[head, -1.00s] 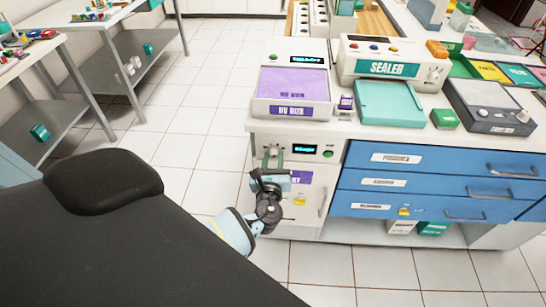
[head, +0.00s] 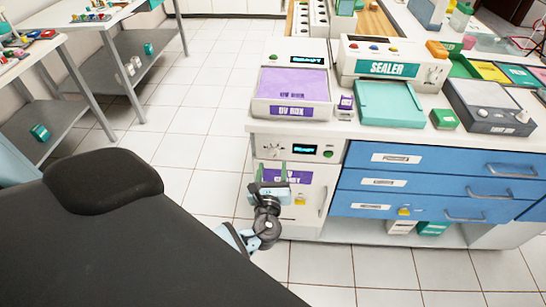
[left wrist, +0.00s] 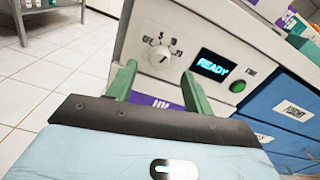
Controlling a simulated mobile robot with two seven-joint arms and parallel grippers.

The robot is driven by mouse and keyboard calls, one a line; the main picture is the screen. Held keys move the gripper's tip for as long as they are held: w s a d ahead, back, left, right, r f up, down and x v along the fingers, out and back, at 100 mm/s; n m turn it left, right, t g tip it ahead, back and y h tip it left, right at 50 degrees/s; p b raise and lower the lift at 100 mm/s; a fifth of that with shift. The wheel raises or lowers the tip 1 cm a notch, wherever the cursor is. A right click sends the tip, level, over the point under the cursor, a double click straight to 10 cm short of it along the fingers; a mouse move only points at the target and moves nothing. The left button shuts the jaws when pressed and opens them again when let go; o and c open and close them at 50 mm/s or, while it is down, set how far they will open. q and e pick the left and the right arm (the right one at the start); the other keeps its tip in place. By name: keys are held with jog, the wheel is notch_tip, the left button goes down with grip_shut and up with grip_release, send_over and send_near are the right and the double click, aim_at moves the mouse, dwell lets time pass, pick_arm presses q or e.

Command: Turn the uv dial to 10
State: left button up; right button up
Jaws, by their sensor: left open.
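The uv dial (left wrist: 159,57) is a small white round knob on the light front panel of the under-counter cabinet, with small dark marks around it. It also shows in the head view (head: 272,150), above my gripper. The marks are too small to read. My left gripper (head: 271,173) is open and empty, below the dial and in front of the cabinet. In the left wrist view its two green fingers (left wrist: 157,78) point toward the panel, with the dial seen between and beyond their tips. They appear apart from the dial. My right gripper is in no view.
Right of the dial are a display (left wrist: 212,67) reading READY and a green button (left wrist: 238,87). Below is a purple label (head: 302,177). Blue drawers (head: 430,182) adjoin on the right. A purple-lidded UV box (head: 292,86) stands on the counter above. Floor (head: 190,150) is clear on the left.

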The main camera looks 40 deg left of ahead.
pick_arm(q)
jog(key=v, duration=0.3)
jog(key=shift+s+d, duration=0.2)
jog(key=shift+s, duration=0.05)
jog(key=shift+f, duration=0.1)
jog(key=s+d+f+n+g+h+p, duration=0.2)
jog(key=s+f+n+g+h, duration=0.1)
jog(key=s+f+n, duration=0.4)
jog(key=s+d+f+n+g+h+p, duration=0.1)
jog(key=s+d+f+n+g+h, duration=0.2)
jog(key=s, duration=0.6)
jog(key=s+d+r+n+h+p, duration=0.1)
jog(key=s+d+r+n+h, duration=0.1)
jog(key=s+n, duration=0.5)
jog(key=s+d+r+n+h+p, duration=0.2)
jog(key=s+d+r+n+h, duration=0.1)
jog(key=s+n, duration=0.5)
jog(key=shift+s+d+n+g, duration=0.2)
jog(key=shift+s+n+g, duration=0.1)
jog(key=shift+n, duration=0.1)
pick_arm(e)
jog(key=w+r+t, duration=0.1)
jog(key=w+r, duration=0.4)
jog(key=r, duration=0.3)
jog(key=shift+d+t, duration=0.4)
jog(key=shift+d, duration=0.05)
